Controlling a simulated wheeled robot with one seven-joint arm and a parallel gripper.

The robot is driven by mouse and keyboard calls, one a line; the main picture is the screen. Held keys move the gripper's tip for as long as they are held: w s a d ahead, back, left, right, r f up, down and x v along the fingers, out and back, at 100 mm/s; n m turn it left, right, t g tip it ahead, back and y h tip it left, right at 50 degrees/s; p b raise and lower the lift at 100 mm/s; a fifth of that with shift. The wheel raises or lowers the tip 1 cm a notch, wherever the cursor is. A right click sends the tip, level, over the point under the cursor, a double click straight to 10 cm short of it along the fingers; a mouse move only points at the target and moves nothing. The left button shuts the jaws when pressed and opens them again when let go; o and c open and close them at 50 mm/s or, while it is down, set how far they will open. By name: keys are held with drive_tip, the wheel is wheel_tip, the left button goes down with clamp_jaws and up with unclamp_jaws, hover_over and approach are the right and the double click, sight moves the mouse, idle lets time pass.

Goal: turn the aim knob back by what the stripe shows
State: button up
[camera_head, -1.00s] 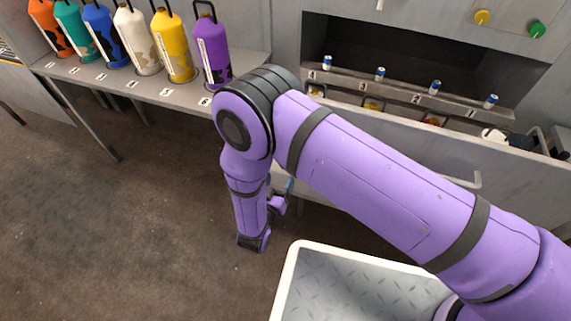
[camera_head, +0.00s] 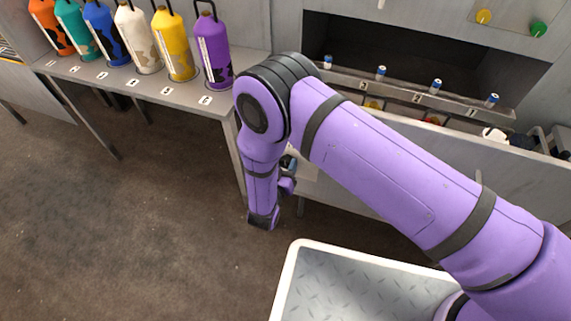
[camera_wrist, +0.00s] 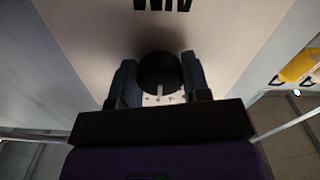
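The knob (camera_wrist: 158,72) is a round black dial with a pale pointer line, on a light panel in the wrist view. Small marks (camera_wrist: 160,100) lie beside it, too small to read. My gripper (camera_wrist: 159,60) has its fingers apart, one on each side of the knob and very close to it; I cannot tell whether they touch. Dark lettering or bars (camera_wrist: 162,4) are cut off at the top edge of the wrist view. In the head view the knob and fingertips are hidden by my arm. I cannot make out a stripe reading.
A yellow knob (camera_head: 484,17) and a green knob (camera_head: 538,29) are at upper right.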

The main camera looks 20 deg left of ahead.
drive_tip(key=shift+m, duration=1.5)
drive_tip(key=o, duration=0.9)
drive_tip(key=s, duration=0.7)
drive_tip(key=s+a, duration=0.1)
drive_tip(key=s, duration=0.2)
drive_tip(key=shift+s, duration=0.4)
